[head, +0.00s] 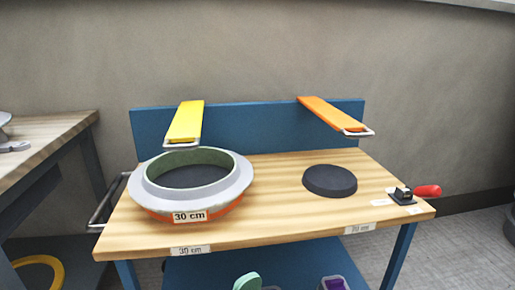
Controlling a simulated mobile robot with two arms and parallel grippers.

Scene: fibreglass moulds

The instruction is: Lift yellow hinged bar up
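The yellow hinged bar (187,121) is at the left of the blue back panel (250,128). It juts forward from the panel's top edge, over the back of the ring mould. A metal loop handle (182,143) is at its front end. The bar's end looks close above the mould's rim; I cannot tell whether they touch. Neither of my grippers is in the head view.
A grey and orange ring mould (235,185) labelled 30 cm sits on the wooden table (275,215). A dark disc (330,180), a red-handled clamp (405,195) and an orange bar (335,114) are to the right. The table's middle front is clear.

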